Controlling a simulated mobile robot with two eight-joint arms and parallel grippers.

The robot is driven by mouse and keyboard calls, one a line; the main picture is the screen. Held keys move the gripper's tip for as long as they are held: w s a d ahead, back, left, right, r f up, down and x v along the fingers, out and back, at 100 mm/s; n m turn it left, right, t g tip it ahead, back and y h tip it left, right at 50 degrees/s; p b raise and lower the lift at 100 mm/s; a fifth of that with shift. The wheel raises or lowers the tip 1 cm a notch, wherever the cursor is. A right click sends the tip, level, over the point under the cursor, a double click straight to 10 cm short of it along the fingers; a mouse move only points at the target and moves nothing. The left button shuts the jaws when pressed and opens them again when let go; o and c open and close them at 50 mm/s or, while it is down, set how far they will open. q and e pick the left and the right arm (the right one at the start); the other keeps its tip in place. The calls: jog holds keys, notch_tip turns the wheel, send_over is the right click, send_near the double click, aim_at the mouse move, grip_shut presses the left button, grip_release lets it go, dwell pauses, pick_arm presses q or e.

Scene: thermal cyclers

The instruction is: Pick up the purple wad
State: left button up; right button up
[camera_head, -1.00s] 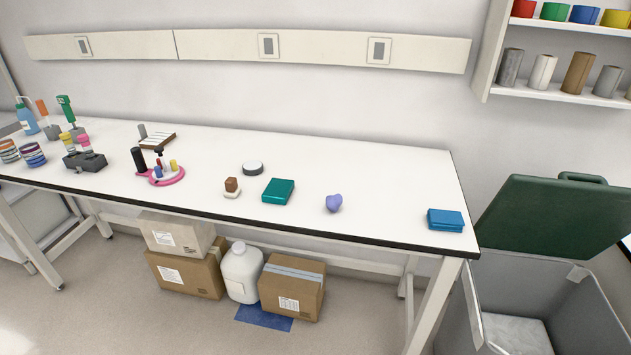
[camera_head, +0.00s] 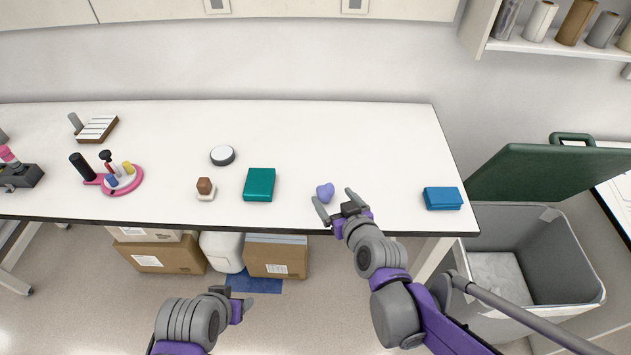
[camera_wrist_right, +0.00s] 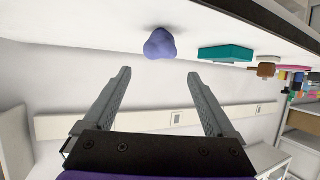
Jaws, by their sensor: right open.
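The purple wad (camera_head: 325,193) is a small lumpy lilac piece on the white bench top near its front edge. My right gripper (camera_head: 332,196) is open and empty, with its fingertips by the wad at the front of the bench. In the right wrist view the wad (camera_wrist_right: 160,44) lies beyond the open fingertips (camera_wrist_right: 158,73), roughly centred between them and apart from them. My left gripper (camera_head: 238,300) is low in front of the bench, away from the wad; its fingers do not show clearly.
A teal box (camera_head: 259,185) is left of the wad and a blue box (camera_head: 443,198) is to its right. A white-topped round item (camera_head: 222,155) and a small brown block (camera_head: 204,186) are further left. The bench (camera_head: 350,135) is bare behind the wad.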

aim_at(321, 185)
jog(key=x, duration=0.4)
jog(key=shift+w+f, duration=0.25)
jog(key=shift+f, duration=0.05)
jog(key=shift+f+x, duration=0.15)
jog(key=shift+x, duration=1.2)
jog(key=shift+f+x, duration=0.15)
jog(key=shift+x, duration=1.2)
jog(key=shift+s, duration=0.15)
jog(key=c, duration=1.4)
